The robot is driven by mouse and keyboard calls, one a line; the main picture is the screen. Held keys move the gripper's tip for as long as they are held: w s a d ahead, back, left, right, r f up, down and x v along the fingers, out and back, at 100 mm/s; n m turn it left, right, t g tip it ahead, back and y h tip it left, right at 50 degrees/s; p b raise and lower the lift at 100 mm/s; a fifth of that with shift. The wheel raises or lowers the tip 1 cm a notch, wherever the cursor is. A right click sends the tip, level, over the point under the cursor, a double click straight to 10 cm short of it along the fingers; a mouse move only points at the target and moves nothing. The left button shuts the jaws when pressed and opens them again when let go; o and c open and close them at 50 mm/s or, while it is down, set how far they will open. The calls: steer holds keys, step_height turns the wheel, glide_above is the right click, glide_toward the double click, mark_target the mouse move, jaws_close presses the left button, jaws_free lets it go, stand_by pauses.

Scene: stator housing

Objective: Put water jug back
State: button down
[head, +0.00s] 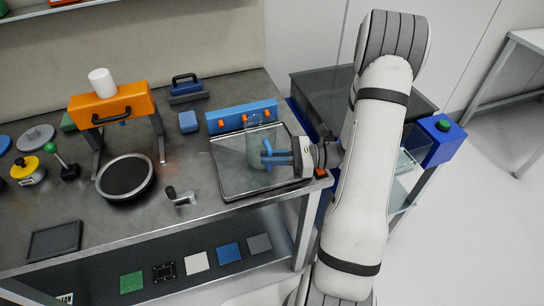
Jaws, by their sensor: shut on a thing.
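The water jug (254,133) is a clear, see-through vessel at the right part of the workbench. It appears upright, over a shallow metal tray (232,190). My gripper (268,157) comes in from the right, and its blue fingers are shut on the jug's side. The fingers hide part of the jug. I cannot tell whether the jug's base touches the tray or hangs just above it.
A blue block with orange clips (241,117) stands just behind the tray. A metal crank (181,197) lies left of it. An orange frame (112,104) carries a white cup (102,82). A blue box with a green button (442,138) is at the right.

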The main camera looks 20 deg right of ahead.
steer(key=shift+f, duration=0.15)
steer(key=c, duration=1.5)
jaws_free()
steer(key=shift+o, duration=0.2)
steer(key=shift+s+d, duration=0.1)
steer(key=shift+d, duration=0.1)
steer(key=b+v, duration=0.2)
steer(key=v, duration=0.9)
steer(key=s+a+r+n+g+h, duration=0.1)
steer(key=s+a+r+n+h, duration=0.4)
steer(key=n, duration=0.6)
steer(key=s+a+r+n+g+h, duration=0.1)
steer(key=s+a+r+n+h, duration=0.4)
steer(key=a+n+h, duration=0.3)
steer(key=s+n+h, duration=0.1)
steer(key=n+h, duration=0.1)
steer(key=h, duration=0.2)
steer(key=shift+a+n, duration=0.4)
